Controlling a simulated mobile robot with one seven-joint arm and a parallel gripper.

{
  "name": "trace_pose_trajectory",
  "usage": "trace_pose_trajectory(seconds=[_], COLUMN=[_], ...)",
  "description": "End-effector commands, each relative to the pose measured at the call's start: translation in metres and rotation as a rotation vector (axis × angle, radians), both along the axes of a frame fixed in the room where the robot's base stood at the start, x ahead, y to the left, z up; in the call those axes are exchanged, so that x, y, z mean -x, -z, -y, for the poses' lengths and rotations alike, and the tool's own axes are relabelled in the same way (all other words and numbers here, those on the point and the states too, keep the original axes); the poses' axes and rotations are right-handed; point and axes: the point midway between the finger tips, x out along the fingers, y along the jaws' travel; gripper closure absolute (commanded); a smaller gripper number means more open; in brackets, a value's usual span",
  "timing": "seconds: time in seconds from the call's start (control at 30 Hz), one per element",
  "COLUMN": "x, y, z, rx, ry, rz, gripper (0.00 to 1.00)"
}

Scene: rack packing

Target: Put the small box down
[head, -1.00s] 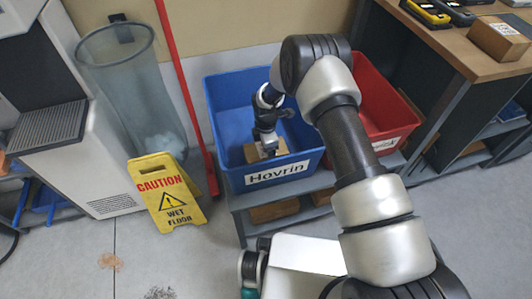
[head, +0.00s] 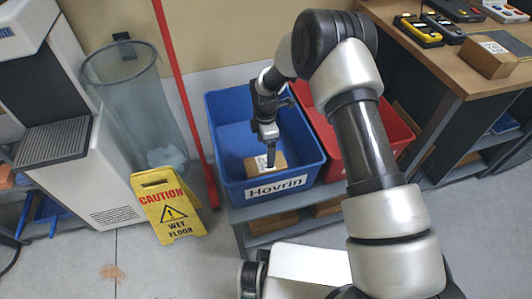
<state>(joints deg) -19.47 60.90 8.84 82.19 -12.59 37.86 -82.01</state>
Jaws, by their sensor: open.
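The small box (head: 279,161) is brown cardboard with a white label and lies on the floor of the blue bin (head: 299,177), near its front wall. The bin's front carries a "Hovrin" label. My gripper (head: 271,163) points down into the blue bin, with its fingertips at or just above the box's label. The jaws are open. At this size I cannot tell whether the fingertips touch the box.
A red bin (head: 395,136) stands to the right on the same rack. A workbench (head: 431,71) with handheld devices and another box (head: 488,57) is at the right. A yellow wet-floor sign (head: 168,205) and a mesh basket (head: 136,105) stand left.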

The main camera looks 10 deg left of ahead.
Motion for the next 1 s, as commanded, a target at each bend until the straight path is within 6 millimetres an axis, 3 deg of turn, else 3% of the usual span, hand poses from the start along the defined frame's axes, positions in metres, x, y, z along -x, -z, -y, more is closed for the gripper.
trace_pose_trajectory(seconds=[0.27, 0.37, 0.47, 0.67, 0.8, 1.0], x=[-0.001, -0.005, -0.01, -0.006, 0.011, 0.054], y=[-0.009, -0.027, -0.066, -0.17, -0.236, -0.313], z=[0.001, 0.006, 0.019, 0.063, 0.098, 0.145], rx=[0.0, -0.002, -0.006, -0.028, -0.052, -0.111], ry=[0.004, 0.043, 0.135, 0.422, 0.635, 0.944], rz=[0.001, 0.016, 0.045, 0.119, 0.167, 0.23], gripper=[0.15, 0.15, 0.15, 0.15, 0.15, 0.15])
